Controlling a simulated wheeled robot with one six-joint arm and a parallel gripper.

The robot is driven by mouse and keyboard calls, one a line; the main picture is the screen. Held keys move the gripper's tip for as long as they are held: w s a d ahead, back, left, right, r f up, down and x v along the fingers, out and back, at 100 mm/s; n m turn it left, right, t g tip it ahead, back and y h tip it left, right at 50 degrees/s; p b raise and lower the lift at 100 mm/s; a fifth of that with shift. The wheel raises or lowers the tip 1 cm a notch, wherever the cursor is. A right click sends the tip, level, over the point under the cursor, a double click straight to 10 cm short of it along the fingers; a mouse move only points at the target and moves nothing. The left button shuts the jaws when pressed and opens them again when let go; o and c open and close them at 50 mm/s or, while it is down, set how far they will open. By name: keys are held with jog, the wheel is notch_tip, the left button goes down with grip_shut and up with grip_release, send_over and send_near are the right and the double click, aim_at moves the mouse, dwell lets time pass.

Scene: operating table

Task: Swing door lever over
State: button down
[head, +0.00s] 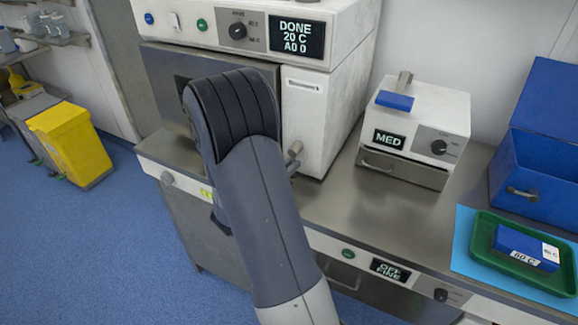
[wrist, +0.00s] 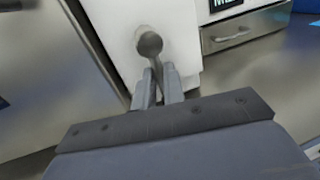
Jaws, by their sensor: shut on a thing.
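The door lever (head: 294,156) is a short grey metal handle on the front of the white machine (head: 318,120), right of its dark door. In the wrist view the lever's round end (wrist: 149,43) shows just past my fingertips, against the white front. My gripper (wrist: 159,72) is shut on the lever, with a finger on each side of its stem. In the head view my arm covers the gripper and much of the machine's door (head: 165,65). The machine's display (head: 297,37) reads DONE, 20 C and a third, unclear line.
A small white unit (head: 425,108) marked MED stands to the right, with a blue block (head: 394,100) on top. Farther right are an open blue box (head: 540,180) and a green tray (head: 490,262) holding a blue pack (head: 520,245). Bare steel counter (head: 345,215) lies between.

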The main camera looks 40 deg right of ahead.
jog(key=shift+w+b, duration=0.1)
jog(key=shift+b, duration=0.3)
jog(key=shift+w+a+f+m+b, duration=0.1)
jog(key=shift+w+m+b, duration=0.05)
jog(key=shift+m+b, duration=0.55)
jog(key=m+b, duration=0.2)
jog(key=b, duration=0.1)
jog(key=shift+w+a+y, duration=0.15)
jog(key=shift+w+y, duration=0.2)
jog(key=shift+y, duration=0.05)
jog(key=m+b, duration=0.3)
jog(key=w+r+m+b, duration=0.1)
jog(key=b, duration=0.1)
jog(key=shift+a+t+y, duration=0.25)
jog(key=shift+t+y, duration=0.05)
jog(key=m+b, duration=0.2)
jog(key=b, duration=0.1)
jog(key=r+m+t+y+b, duration=0.1)
jog(key=m+b, duration=0.1)
jog(key=b, duration=0.1)
jog(key=w+r+m+b, duration=0.1)
jog(key=m+b, duration=0.1)
jog(key=b, duration=0.1)
jog(key=shift+a+r+m+b, duration=0.15)
jog(key=shift+r+m+b, duration=0.1)
jog(key=shift+m+b, duration=0.15)
jog(key=shift+r+t, duration=0.1)
jog(key=shift+t, duration=0.2)
